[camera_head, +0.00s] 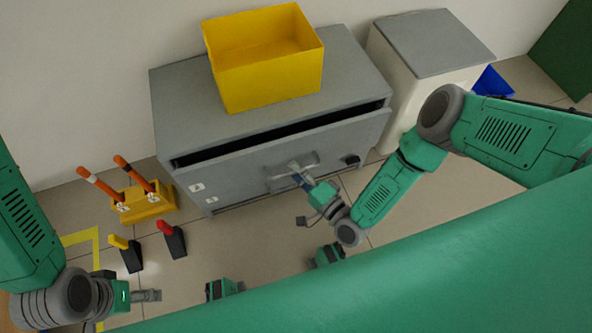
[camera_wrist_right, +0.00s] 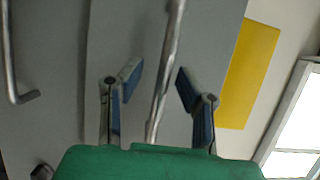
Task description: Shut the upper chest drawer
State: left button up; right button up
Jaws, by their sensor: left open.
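The grey chest (camera_head: 165,102) stands against the wall in the head view. Its upper drawer (camera_head: 235,170) is out a little, with a dark gap between its front and the chest top. The drawer's bar handle (camera_head: 277,183) is partly covered by my right gripper (camera_head: 300,177). In the right wrist view the blue-padded fingers of my right gripper (camera_wrist_right: 158,88) are apart, with the handle bar (camera_wrist_right: 172,45) between them and room on both sides. My left gripper (camera_head: 150,295) is open and empty at the lower left, far from the chest.
A yellow bin (camera_head: 268,88) stands on the chest. A pale cabinet with a grey top (camera_head: 435,42) stands to its right. Left of the chest, a yellow block (camera_head: 150,207) holds orange-handled tools, with two dark wedges (camera_head: 132,259) (camera_head: 176,243) nearby. A second handle (camera_wrist_right: 12,70) shows in the right wrist view.

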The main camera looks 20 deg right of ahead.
aim_at(291, 159)
pick_arm(q)
jog(key=shift+a+f, duration=0.1)
jog(key=shift+a, duration=0.2)
pick_arm(e)
jog(key=shift+a, duration=0.3)
grip_shut()
jog(key=shift+w, duration=0.1)
jog(key=w, duration=0.4)
jog(key=shift+d, duration=0.15)
pick_arm(q)
jog(key=shift+d, duration=0.15)
pick_arm(e)
grip_release()
jog(key=v, duration=1.2)
